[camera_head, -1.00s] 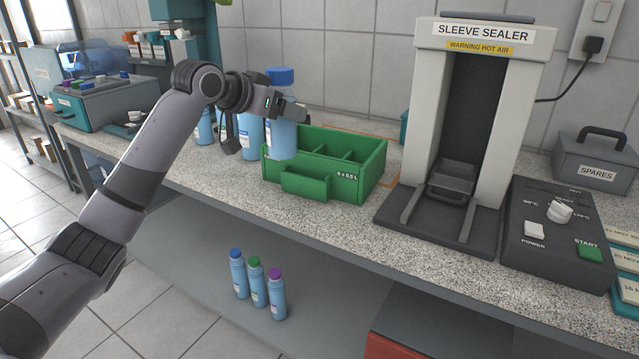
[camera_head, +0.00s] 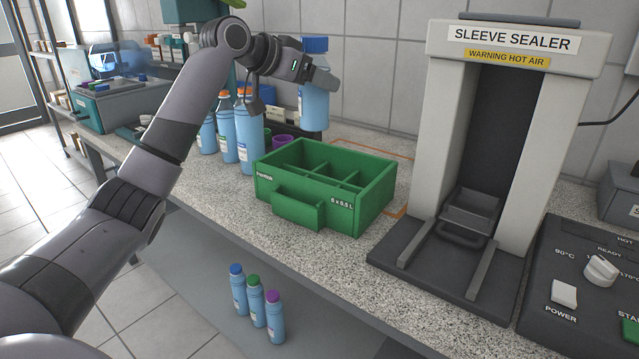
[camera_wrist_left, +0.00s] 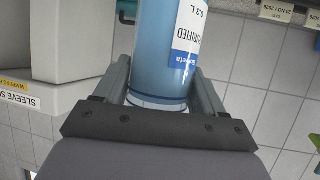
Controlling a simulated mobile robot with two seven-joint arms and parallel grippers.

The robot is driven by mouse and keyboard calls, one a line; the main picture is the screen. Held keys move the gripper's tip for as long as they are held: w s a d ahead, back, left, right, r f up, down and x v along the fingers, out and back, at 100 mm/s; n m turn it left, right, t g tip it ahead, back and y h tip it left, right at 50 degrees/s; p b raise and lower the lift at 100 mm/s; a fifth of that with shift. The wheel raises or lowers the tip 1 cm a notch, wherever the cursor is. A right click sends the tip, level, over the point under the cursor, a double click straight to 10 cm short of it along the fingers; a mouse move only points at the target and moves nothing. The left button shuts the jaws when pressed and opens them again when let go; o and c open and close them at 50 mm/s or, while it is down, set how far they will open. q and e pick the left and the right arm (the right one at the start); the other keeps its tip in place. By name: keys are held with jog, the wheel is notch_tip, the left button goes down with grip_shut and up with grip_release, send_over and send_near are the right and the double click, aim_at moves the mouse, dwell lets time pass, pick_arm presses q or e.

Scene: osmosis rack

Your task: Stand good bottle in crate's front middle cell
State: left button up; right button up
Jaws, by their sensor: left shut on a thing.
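My left gripper (camera_head: 320,82) is shut around the upper part of a blue bottle (camera_head: 314,108) with a blue cap. The bottle hangs upright in the air. In the left wrist view the bottle (camera_wrist_left: 158,50) sits between both fingers, its label reading "0.3 L" and partly "PURIFIED". The green crate (camera_head: 342,214) stands on the bench, its visible cells empty, with a handle block on its front wall. In the head view the bottle's base shows just above the crate's back edge; how far behind it I cannot tell. My right gripper is out of view.
Several blue bottles (camera_head: 249,140) with orange caps stand close behind the crate's left side, near a purple item (camera_head: 283,141). The sleeve sealer (camera_head: 445,262) stands to the right. Three capped bottles (camera_head: 256,305) stand on the lower shelf. Bench in front of the crate is clear.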

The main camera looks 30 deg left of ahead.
pick_arm(q)
notch_tip(320, 180, down, 18)
jog(key=b, duration=0.2)
jog(key=shift+f, duration=0.1)
jog(key=o, duration=1.3)
jog(key=shift+f, duration=0.1)
jog(key=b+v, duration=0.1)
jog(key=v, duration=1.1)
jog(key=shift+s, duration=0.1)
